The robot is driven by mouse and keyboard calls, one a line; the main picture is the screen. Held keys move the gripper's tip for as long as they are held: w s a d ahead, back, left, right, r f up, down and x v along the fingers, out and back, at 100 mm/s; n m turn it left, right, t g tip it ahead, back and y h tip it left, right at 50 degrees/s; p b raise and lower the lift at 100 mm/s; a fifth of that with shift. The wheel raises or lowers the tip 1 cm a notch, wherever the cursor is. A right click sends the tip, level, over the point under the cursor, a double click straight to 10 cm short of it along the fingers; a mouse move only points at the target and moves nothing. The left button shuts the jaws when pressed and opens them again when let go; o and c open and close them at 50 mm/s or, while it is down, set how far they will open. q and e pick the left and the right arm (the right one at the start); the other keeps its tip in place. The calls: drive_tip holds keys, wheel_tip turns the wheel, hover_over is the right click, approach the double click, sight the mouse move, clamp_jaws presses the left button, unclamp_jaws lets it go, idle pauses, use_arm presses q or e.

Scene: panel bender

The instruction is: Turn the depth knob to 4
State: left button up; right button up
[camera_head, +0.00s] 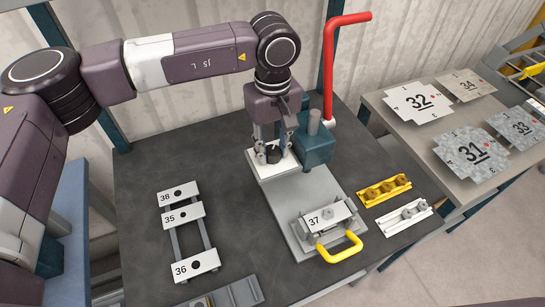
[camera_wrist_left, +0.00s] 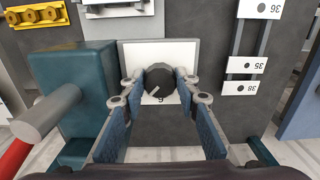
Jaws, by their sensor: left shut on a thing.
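The depth knob (camera_wrist_left: 159,80) is a round dark knob with a light pointer mark on a white dial plate (camera_wrist_left: 145,52). The mark points to the lower left in the left wrist view. One digit, a 6 or a 9, shows below the knob; the other digits are hidden or unclear. My left gripper (camera_wrist_left: 160,85) is shut on the knob, with one blue-padded finger on each side. In the head view the left gripper (camera_head: 272,150) reaches down over the plate (camera_head: 262,171) and partly hides the knob. My right gripper is not in view.
The bender's teal block (camera_head: 317,148) and red lever (camera_head: 331,70) stand close beside the gripper. In front are plate 37 (camera_head: 314,221) and a yellow handle (camera_head: 341,248). A rack with plates 38, 35 and 36 (camera_head: 196,263) lies left; yellow (camera_head: 384,191) and white (camera_head: 404,217) holders lie right.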

use_arm(q)
drive_tip(key=n+b, duration=0.4)
drive_tip(key=b, duration=0.1)
drive_tip(key=n+b, duration=0.2)
drive_tip(key=shift+w+f+n+b, duration=0.1)
drive_tip(key=shift+f+n+b, duration=0.15)
drive_tip(key=shift+n+b, duration=0.1)
drive_tip(key=shift+d+n+b, duration=0.1)
drive_tip(key=shift+n+b, duration=1.05)
drive_tip(key=shift+n, duration=0.1)
drive_tip(key=n+b, duration=0.3)
drive_tip(key=n, duration=0.2)
drive_tip(key=shift+r+n, duration=0.15)
drive_tip(key=shift+n, duration=0.15)
drive_tip(key=n+b, duration=0.1)
drive_tip(key=n, duration=0.2)
drive_tip(key=shift+w+b, duration=0.1)
drive_tip(key=shift+b, duration=0.25)
drive_tip(key=shift+r+n+b, duration=0.15)
drive_tip(key=shift+n+b, duration=0.3)
drive_tip(key=shift+n, duration=0.95)
drive_tip(key=o, duration=1.2)
drive_tip(key=shift+c, duration=0.2)
